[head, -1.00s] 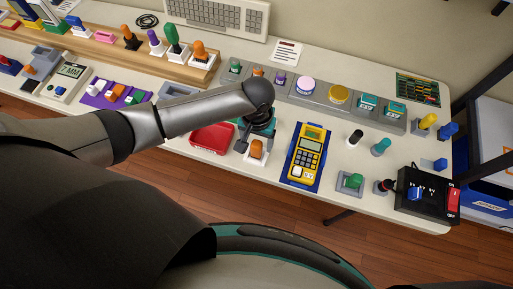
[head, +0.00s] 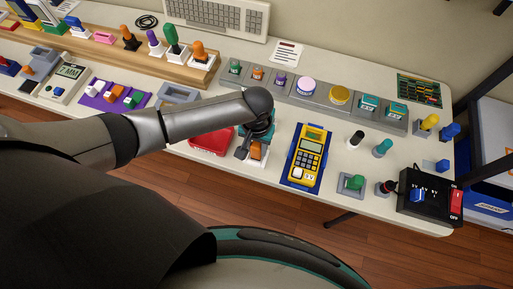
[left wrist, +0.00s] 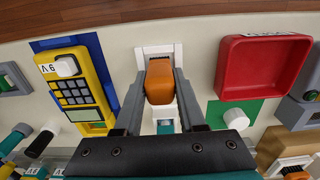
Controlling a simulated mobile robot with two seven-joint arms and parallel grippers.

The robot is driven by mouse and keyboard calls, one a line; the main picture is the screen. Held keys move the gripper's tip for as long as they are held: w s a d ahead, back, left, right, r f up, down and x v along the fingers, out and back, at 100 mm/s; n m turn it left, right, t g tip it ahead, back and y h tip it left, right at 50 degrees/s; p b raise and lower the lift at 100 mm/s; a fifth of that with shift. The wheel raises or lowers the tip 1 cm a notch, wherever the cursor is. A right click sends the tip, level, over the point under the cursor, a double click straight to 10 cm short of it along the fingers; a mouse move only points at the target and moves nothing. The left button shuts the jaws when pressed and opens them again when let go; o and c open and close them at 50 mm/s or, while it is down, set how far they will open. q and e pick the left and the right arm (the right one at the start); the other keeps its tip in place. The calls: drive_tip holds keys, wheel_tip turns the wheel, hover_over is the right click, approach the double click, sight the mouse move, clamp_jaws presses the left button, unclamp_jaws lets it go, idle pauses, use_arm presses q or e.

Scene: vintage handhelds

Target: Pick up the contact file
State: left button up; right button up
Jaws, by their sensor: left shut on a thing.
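The contact file, by its looks the orange-handled piece (head: 256,152), is at the front of the table between the red tray and the yellow meter. In the left wrist view its orange handle (left wrist: 160,82) is between my fingers, in front of a white block holder (left wrist: 153,50). My left gripper (head: 248,147) is shut on the orange handle. The part below the handle is hidden, and I cannot tell whether it is clear of the holder. My right gripper is not in view.
A red tray (head: 210,142) lies close on the left. A yellow meter (head: 308,158) on a blue base stands close on the right. Behind is a grey rack (head: 318,97) with several pieces. A black switch box (head: 430,205) sits at the right end.

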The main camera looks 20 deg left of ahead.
use_arm(q)
clamp_jaws()
drive_tip(key=shift+r, duration=0.15)
